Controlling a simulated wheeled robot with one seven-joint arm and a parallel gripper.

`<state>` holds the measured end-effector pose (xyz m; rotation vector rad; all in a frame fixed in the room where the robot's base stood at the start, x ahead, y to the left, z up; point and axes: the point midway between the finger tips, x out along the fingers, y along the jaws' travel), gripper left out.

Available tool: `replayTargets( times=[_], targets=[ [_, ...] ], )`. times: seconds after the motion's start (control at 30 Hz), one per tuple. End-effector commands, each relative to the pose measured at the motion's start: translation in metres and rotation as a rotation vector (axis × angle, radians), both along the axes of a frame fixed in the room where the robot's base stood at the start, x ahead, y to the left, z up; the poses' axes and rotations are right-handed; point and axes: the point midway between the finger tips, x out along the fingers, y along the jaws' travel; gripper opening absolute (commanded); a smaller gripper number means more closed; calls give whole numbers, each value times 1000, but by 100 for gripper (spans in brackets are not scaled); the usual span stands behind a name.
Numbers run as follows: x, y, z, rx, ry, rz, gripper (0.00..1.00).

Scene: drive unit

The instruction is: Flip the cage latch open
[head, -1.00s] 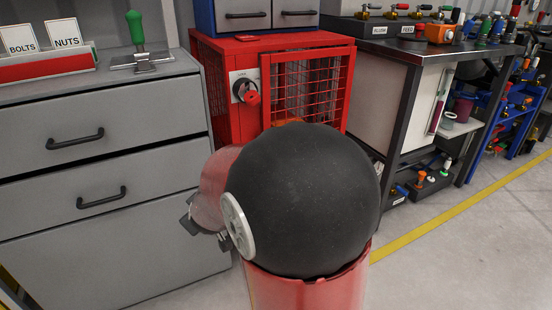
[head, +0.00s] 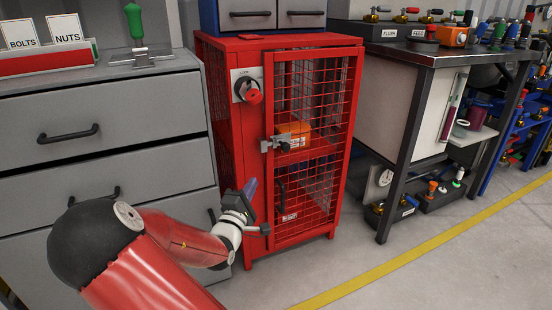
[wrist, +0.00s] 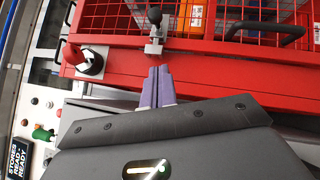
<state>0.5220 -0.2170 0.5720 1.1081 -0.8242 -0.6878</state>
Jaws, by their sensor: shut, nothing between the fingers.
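The red cage (head: 315,48) has a mesh door with a small metal cage latch (head: 280,143) at its left edge. In the wrist view the latch (wrist: 154,32) is grey with a dark ball knob, straight beyond my fingertips. My gripper (head: 251,187) is in front of the cage's left front side, lower than the latch in the head view. Its purple fingers (wrist: 157,74) are together and empty in the wrist view. A gap shows between the fingertips and the latch.
A round lock knob with a red part (head: 248,89) sits above the latch on the cage front. A black door handle (head: 281,190) is below it. Grey drawers (head: 100,160) stand left and a workbench (head: 400,130) right. An orange box (head: 297,131) is inside the cage.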

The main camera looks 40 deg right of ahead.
Motion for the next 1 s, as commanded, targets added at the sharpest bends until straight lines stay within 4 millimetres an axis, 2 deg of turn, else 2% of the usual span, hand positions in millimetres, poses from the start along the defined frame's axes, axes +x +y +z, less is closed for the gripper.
replayTargets(
  times=[0.23,0.37,0.8,1.0],
  targets=[
    [1,-2,0,4,-1,0,0],
    [7,-13,2,5,-2,-2,0],
    [54,-87,21,4,-1,-1,0],
    [46,-111,30,6,-1,-1,0]
  ],
)
